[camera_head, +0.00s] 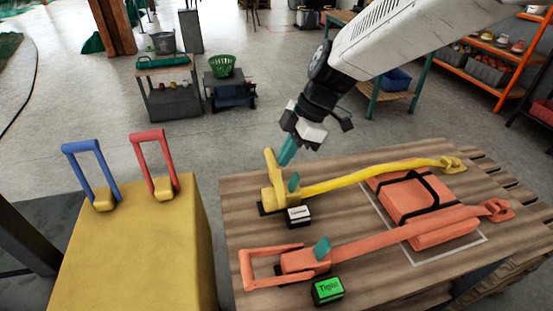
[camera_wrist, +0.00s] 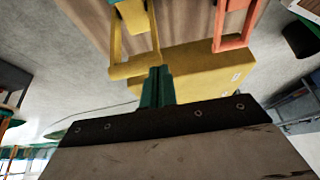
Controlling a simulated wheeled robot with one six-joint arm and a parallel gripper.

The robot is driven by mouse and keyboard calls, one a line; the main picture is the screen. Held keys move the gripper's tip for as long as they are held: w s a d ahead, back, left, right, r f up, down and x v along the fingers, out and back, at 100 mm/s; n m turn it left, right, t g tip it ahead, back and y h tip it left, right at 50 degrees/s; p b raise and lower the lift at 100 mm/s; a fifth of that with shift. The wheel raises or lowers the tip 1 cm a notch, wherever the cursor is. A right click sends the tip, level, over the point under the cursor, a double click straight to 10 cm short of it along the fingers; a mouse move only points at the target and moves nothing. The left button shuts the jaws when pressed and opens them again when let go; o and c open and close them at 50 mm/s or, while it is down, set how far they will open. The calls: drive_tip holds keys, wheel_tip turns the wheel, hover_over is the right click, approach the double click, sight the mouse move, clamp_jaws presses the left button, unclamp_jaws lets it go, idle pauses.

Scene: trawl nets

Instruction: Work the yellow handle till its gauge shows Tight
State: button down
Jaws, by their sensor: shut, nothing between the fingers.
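The yellow handle (camera_head: 271,167) stands raised from its yellow ratchet (camera_head: 274,197) on the wooden table, joined to a yellow strap (camera_head: 370,177). Its gauge (camera_head: 299,215) has a white face; its small text is too fine to read surely. My gripper (camera_head: 287,151) is shut and empty, its teal fingers just right of the handle's upper end. In the wrist view the fingertips (camera_wrist: 156,72) appear beside the yellow handle's crossbar (camera_wrist: 135,69); I cannot tell whether they touch.
An orange ratchet (camera_head: 304,261) lies nearer on the table, its gauge (camera_head: 328,290) green and reading Tight. An orange strapped bundle (camera_head: 408,199) lies to the right. A yellow box (camera_head: 135,250) at left carries a blue handle (camera_head: 91,172) and a red handle (camera_head: 154,162).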

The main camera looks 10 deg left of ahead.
drive_tip(key=d+v, duration=0.1)
drive_tip(key=v, duration=0.6)
drive_tip(key=shift+w, duration=0.3)
idle(0.8)
drive_tip(key=s+d+r+m+t+h, duration=0.1)
drive_tip(key=s+d+r+m, duration=0.1)
drive_tip(key=s+d+m, duration=0.3)
drive_tip(key=s+d+r+m, duration=0.1)
drive_tip(key=d+r+m, duration=0.1)
drive_tip(key=d, duration=0.6)
drive_tip(key=s+d+r+m+t+h, duration=0.1)
drive_tip(key=s+d+r+m, duration=0.1)
drive_tip(key=s+d+m, duration=0.3)
drive_tip(key=s+d+f+m+t+h, duration=0.1)
drive_tip(key=s+d+f+m+h, duration=0.1)
drive_tip(key=s+d+m, duration=0.9)
drive_tip(key=d, duration=0.3)
drive_tip(key=shift+s+f, duration=0.25)
drive_tip(key=shift+f, duration=0.15)
